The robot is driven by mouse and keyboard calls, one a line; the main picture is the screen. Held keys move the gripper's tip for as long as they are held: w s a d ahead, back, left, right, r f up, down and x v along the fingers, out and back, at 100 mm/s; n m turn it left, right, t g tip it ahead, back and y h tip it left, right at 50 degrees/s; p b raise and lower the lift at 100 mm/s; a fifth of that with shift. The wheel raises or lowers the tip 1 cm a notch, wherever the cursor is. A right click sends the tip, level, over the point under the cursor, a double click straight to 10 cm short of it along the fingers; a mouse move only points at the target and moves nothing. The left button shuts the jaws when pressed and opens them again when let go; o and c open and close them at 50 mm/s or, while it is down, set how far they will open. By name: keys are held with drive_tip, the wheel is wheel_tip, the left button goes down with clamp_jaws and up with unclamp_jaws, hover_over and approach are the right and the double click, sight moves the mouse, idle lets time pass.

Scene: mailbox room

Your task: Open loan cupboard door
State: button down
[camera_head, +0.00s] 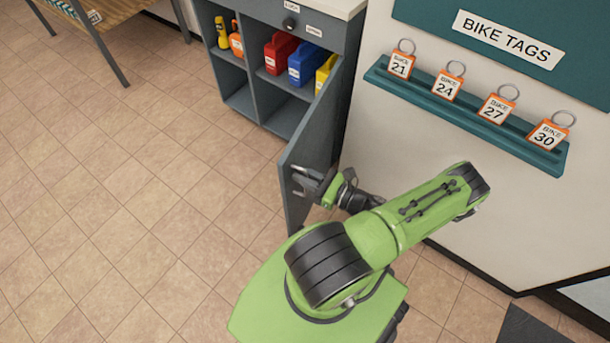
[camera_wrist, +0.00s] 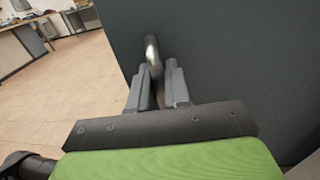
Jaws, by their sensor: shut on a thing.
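The loan cupboard (camera_head: 332,38) stands at the top middle of the head view, grey with a pale top. Its door (camera_head: 316,128) is swung wide open toward me, and the shelves inside show. My gripper (camera_head: 305,180) is at the door's free edge, shut on the door's handle. In the wrist view the metal handle (camera_wrist: 152,55) rises between the fingers of my gripper (camera_wrist: 160,85), against the dark door face (camera_wrist: 235,60). The lower part of the handle is hidden by the fingers.
Red (camera_head: 280,52), blue (camera_head: 307,62) and yellow (camera_head: 325,72) cases sit on a cupboard shelf. A teal rack (camera_head: 465,112) with several bike tags is on the wall at right. A table (camera_head: 105,15) stands at top left. The tiled floor (camera_head: 130,190) at left is clear.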

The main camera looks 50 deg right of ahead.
drive_tip(key=c, duration=1.3)
unclamp_jaws()
drive_tip(key=shift+c, duration=0.2)
drive_tip(key=s+d, duration=0.2)
drive_tip(key=s, duration=1.3)
drive_tip(key=shift+s+d+p, duration=0.25)
drive_tip(key=shift+s+p, duration=0.05)
drive_tip(key=shift+p, duration=0.15)
drive_tip(key=shift+s, duration=0.1)
